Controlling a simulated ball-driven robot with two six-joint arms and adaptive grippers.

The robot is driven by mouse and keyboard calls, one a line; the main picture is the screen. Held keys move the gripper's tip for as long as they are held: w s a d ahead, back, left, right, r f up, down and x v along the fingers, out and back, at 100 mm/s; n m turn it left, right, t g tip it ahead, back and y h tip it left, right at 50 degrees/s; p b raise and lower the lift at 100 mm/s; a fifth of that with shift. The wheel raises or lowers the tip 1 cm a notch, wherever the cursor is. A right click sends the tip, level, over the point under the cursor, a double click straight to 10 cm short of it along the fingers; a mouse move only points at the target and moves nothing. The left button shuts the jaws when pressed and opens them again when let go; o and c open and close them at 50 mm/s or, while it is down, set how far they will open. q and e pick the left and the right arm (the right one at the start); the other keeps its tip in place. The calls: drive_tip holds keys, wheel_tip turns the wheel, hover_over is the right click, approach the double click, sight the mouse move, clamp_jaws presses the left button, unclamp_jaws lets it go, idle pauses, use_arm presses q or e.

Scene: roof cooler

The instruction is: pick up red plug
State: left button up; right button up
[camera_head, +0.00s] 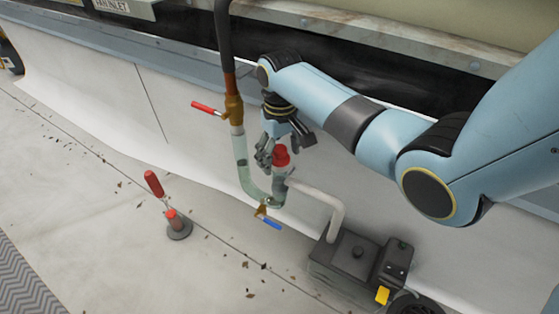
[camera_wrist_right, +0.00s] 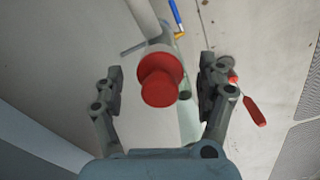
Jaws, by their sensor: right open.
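The red plug (camera_head: 281,156) sits on top of the short upright branch of the clear pipe (camera_head: 243,165) in the head view. In the right wrist view the red plug (camera_wrist_right: 161,80) shows large, with a wide collar and a smaller knob. My right gripper (camera_head: 272,150) is beside and just above the plug. In the wrist view my right gripper (camera_wrist_right: 160,80) is open, with one finger on each side of the plug and gaps between. My left gripper is in neither view.
A red-handled valve (camera_head: 208,108) is on the pipe above, and a blue handle (camera_head: 271,223) is below. A dark pump box (camera_head: 352,258) stands at lower right. The floor at left is mostly clear.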

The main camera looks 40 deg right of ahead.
drive_tip(key=shift+f, duration=0.15)
drive_tip(key=c, duration=1.1)
